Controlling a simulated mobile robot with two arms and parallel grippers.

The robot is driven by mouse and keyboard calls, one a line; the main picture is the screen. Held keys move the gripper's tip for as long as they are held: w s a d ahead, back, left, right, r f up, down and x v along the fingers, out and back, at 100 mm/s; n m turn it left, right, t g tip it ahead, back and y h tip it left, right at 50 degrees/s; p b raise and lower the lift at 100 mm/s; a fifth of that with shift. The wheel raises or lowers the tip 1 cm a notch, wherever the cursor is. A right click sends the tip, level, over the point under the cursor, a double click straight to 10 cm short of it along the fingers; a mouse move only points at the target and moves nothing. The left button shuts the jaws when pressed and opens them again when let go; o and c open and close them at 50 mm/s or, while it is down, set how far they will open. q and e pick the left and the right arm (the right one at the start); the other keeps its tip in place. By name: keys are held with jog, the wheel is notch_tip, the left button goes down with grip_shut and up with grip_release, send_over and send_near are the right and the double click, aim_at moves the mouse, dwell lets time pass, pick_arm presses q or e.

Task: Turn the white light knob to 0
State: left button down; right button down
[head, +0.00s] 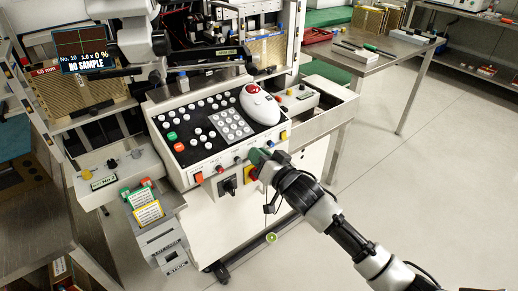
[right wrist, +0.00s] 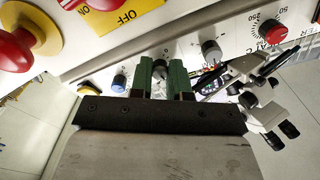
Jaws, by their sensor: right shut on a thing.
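My right gripper (head: 261,157) is at the front edge of the white control console, at its row of small knobs. In the right wrist view its two green fingers (right wrist: 161,76) are shut on a small knob (right wrist: 160,68), one finger on each side. The fingers hide most of this knob, and I cannot read its label or its pointer. A grey knob (right wrist: 211,50) and a red knob (right wrist: 271,32) are to its right in that view, and a blue knob (right wrist: 119,82) is to its left. My left gripper does not show.
A yellow OFF plate (right wrist: 125,14) with a red button (right wrist: 14,48) beside it is close to the right gripper. The console (head: 205,120) carries several buttons and a white trackball unit (head: 259,104). A grey bin unit (head: 160,238) stands left. The floor at right is clear.

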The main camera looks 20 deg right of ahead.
pick_arm(q)
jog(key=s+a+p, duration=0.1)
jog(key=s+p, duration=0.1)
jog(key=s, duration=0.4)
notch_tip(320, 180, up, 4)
jog(key=p, duration=0.4)
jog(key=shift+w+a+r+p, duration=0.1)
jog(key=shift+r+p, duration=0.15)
jog(key=shift+p, duration=0.15)
pick_arm(e)
jog(key=n, duration=2.3)
jog(key=shift+n, duration=0.4)
jog(key=c, duration=1.1)
grip_release()
